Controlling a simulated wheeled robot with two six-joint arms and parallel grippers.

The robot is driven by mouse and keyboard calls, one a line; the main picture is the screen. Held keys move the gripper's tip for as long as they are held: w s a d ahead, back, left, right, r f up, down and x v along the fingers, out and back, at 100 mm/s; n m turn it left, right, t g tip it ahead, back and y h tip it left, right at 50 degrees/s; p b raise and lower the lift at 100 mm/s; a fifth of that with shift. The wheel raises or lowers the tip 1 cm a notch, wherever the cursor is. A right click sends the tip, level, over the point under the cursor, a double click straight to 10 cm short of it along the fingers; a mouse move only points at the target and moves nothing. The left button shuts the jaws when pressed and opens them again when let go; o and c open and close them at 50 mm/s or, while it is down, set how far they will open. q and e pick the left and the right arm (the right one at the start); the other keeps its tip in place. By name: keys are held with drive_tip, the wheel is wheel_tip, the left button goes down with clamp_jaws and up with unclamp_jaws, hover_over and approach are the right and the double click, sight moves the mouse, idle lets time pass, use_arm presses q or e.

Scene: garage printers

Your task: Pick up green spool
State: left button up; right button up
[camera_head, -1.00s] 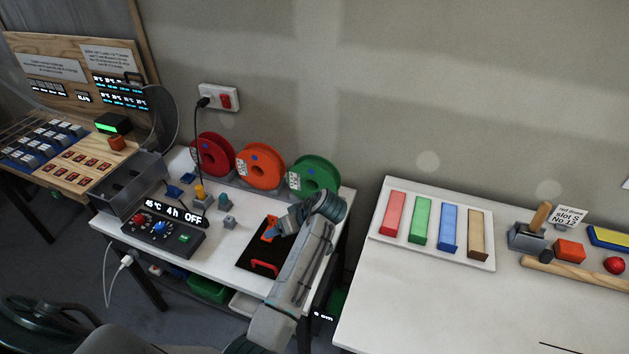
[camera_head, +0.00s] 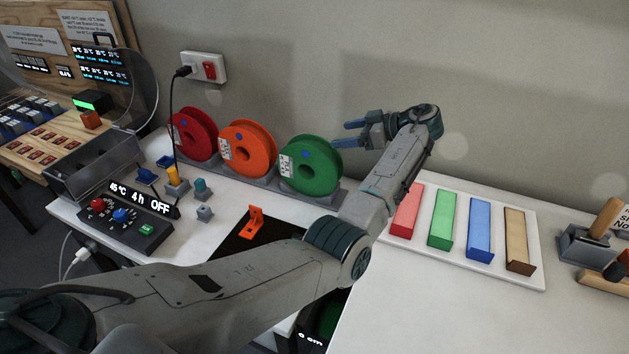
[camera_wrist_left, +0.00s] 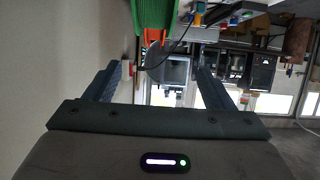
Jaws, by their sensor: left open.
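The green spool (camera_head: 318,170) stands upright in a grey holder at the right end of a row of spools, near the wall. It also shows at the top of the left wrist view (camera_wrist_left: 155,14), partly cut off. My left gripper (camera_head: 342,133) is open and empty, just right of and above the green spool, with its fingers pointing left toward it. In the left wrist view the blue-grey fingers are spread with nothing between them. I do not see my right gripper.
An orange spool (camera_head: 245,150) and a red spool (camera_head: 193,134) stand left of the green one. A dryer control box (camera_head: 125,217) and small parts lie in front. A tray (camera_head: 535,278) with coloured bars is on the right table. My left forearm crosses above the dark mat.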

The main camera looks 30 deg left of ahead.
sight(315, 146)
use_arm(q)
drive_tip(key=a+f, duration=0.4)
drive_tip(key=shift+w+a+f, duration=0.2)
drive_tip(key=shift+w+f, duration=0.1)
drive_tip(key=shift+w, duration=0.1)
drive_tip(key=shift+w+a+f, duration=0.1)
drive_tip(key=shift+a+f, duration=0.25)
drive_tip(key=shift+a, duration=0.1)
drive_tip(key=p+x, duration=0.2)
drive_tip(key=x, duration=0.2)
drive_tip(key=shift+a, duration=0.15)
drive_tip(key=shift+a+f+p, duration=0.2)
drive_tip(key=shift+a+p, duration=0.1)
use_arm(e)
drive_tip(key=s+f, duration=0.6)
drive_tip(key=s, duration=0.1)
drive_tip(key=shift+s+d+f, duration=0.2)
drive_tip(key=shift+s+d, duration=0.15)
drive_tip(key=shift+d, duration=0.05)
use_arm(q)
drive_tip(key=shift+c, duration=0.5)
